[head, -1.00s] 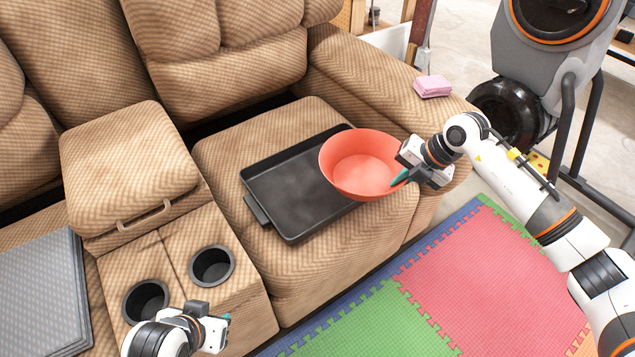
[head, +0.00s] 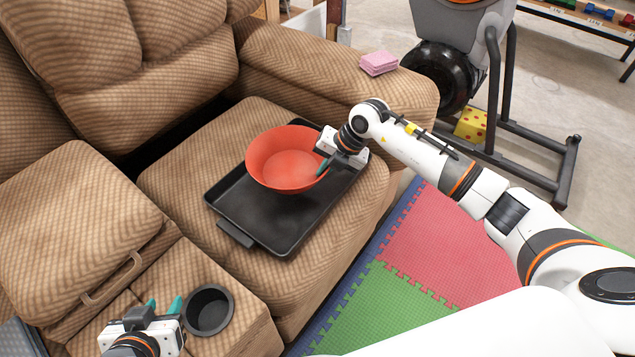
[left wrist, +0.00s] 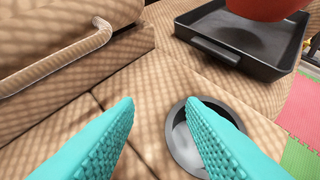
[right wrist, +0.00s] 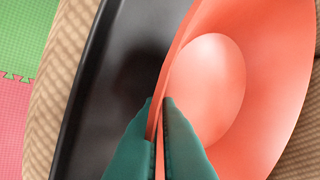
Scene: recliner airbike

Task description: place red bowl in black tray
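The red bowl (head: 288,158) is upright over the far part of the black tray (head: 262,222), which lies on the recliner seat. My right gripper (head: 322,168) is shut on the bowl's right rim; the right wrist view shows the rim pinched between the teal fingertips (right wrist: 160,105). In the left wrist view the bowl (left wrist: 262,8) appears raised above the tray (left wrist: 245,58), with a dark shadow on the tray floor. My left gripper (head: 165,303) is open and empty over the console by the cup holder, with its fingers apart in the left wrist view (left wrist: 165,115).
A cup holder (head: 209,310) is in the console beside the seat. A pink sponge-like block (head: 379,63) rests on the right armrest. An exercise bike (head: 445,85) stands behind the armrest. Foam mats (head: 440,245) cover the floor in front.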

